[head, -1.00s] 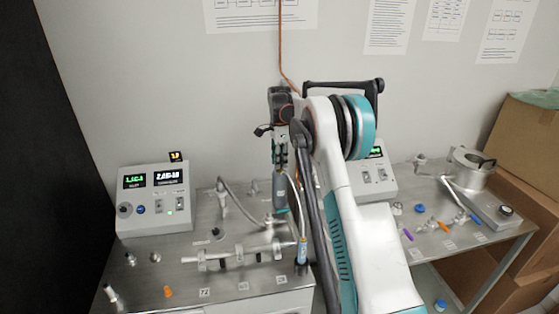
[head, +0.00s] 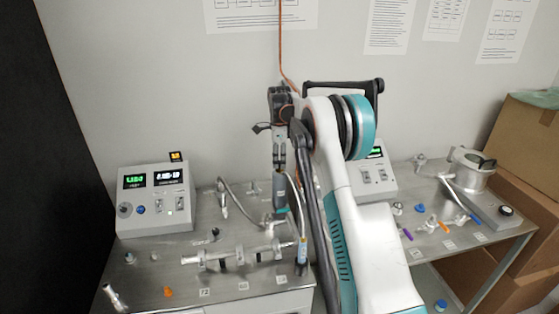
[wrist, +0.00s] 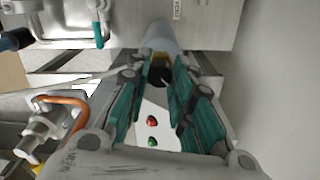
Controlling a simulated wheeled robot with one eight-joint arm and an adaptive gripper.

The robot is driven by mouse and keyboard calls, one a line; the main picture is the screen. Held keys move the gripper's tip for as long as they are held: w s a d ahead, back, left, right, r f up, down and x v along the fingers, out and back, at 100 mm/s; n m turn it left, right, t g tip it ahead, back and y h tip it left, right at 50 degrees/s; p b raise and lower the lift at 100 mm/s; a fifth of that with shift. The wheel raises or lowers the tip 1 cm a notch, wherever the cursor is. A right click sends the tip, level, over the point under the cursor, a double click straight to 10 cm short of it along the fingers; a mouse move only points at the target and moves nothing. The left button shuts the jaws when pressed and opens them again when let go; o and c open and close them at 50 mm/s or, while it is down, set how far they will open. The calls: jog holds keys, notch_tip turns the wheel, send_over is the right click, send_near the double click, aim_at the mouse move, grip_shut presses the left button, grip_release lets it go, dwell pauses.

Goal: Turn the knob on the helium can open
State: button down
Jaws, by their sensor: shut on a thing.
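The helium can appears to be the grey cylinder (head: 279,187) standing upright on the metal table in the head view, just below my gripper (head: 279,157). In the wrist view the can (wrist: 158,35) shows beyond the fingertips, with a yellowish collar and a dark knob (wrist: 160,76) at its near end. My gripper (wrist: 160,82) has its teal-padded fingers on either side of the knob and is shut on it. The fingers partly cover the knob, so its turn angle cannot be read.
A metal pipe assembly (head: 237,256) lies left of the can on the table. A display box (head: 155,201) stands at the left, and another (head: 376,175) is partly hidden behind my arm. A round metal vessel (head: 467,171) stands on the right. Cardboard boxes (head: 530,125) are at the far right.

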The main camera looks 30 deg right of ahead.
jog(key=c, duration=1.4)
grip_release()
jog(key=shift+o, duration=0.2)
notch_tip(320, 180, up, 12)
